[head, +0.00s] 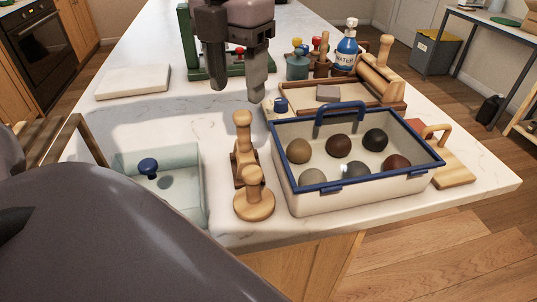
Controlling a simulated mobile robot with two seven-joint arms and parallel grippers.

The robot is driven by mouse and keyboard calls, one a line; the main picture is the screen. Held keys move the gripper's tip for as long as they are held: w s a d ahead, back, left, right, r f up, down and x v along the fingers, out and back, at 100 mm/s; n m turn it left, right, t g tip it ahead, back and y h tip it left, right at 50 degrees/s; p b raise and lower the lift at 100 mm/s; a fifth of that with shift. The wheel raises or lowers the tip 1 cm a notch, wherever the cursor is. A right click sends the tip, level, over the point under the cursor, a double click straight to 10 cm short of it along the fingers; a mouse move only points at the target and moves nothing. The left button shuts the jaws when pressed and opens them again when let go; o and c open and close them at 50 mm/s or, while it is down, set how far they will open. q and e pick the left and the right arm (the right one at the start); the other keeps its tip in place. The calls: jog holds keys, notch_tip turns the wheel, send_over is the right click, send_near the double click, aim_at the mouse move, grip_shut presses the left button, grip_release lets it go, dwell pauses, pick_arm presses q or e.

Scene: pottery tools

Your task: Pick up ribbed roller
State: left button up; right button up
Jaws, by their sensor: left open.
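My left gripper (237,90) hangs above the counter at the upper middle of the head view. Its two dark fingers point down, apart and empty. Below it stands a wooden piece with a pale rounded knob (242,119) and a darker brown body; a round-based wooden tool (253,206) stands in front and partly hides it. A thick wooden roller (380,78) with a knob end lies at the tray's right end. No ribs can be made out, so I cannot tell which is the ribbed roller. My right gripper is not in view.
A blue-rimmed crate (340,196) holds several clay balls. Behind it are a wooden tray (290,97), a water bottle (346,50) and small tool pots. A pale slab (133,82) lies at the back left. A glassy box (190,160) with a blue knob stands at the front left.

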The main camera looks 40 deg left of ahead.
aim_at(243, 113)
pick_arm(q)
jog(key=shift+w+d+f, duration=0.2)
jog(key=shift+f, duration=0.5)
notch_tip(243, 113, down, 7)
jog(key=shift+s+d+r, duration=0.1)
jog(key=shift+s+r, duration=0.05)
grip_shut()
